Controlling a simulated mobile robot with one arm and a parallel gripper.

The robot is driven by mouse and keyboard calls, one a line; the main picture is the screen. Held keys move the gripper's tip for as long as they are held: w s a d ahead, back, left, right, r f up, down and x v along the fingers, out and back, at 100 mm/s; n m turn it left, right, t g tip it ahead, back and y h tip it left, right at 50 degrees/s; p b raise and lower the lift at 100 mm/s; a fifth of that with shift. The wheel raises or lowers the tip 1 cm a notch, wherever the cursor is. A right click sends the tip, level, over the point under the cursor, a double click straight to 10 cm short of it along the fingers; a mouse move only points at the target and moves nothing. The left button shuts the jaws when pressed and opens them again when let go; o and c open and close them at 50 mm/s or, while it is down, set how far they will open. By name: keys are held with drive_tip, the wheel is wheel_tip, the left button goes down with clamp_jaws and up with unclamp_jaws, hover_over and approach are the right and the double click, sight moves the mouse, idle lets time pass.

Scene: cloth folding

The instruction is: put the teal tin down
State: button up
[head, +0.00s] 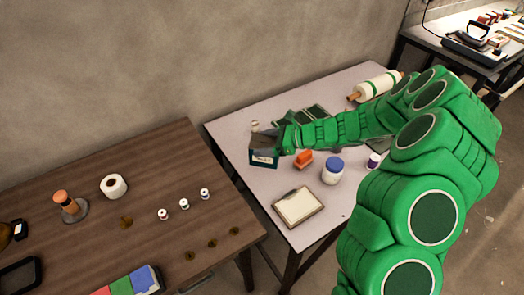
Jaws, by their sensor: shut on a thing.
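A dark teal tin (264,154) with a pale label shows near the left edge of the light table (236,131). My gripper (279,142) is at the tin's right side, shut on it. My green arm reaches in from the right and hides part of the table and the things behind it. I cannot tell whether the tin touches the tabletop.
An orange object (303,159), a white jar with a blue lid (332,171) and a clipboard (298,206) stand or lie close by. A rolling pin (375,86) lies at the back.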

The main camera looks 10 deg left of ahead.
drive_tip(key=shift+w+a+f, duration=0.3)
drive_tip(key=shift+w+f, duration=0.35)
drive_tip(key=shift+f, duration=0.75)
drive_tip(key=shift+w+a+f, duration=0.3)
drive_tip(key=shift+w+f, duration=0.3)
drive_tip(key=shift+f, duration=0.75)
drive_tip(key=shift+w+a+f, duration=0.3)
drive_tip(key=shift+w+f, duration=0.35)
drive_tip(key=shift+f, duration=0.75)
drive_tip(key=o, duration=1.2)
drive_tip(key=shift+c, duration=0.2)
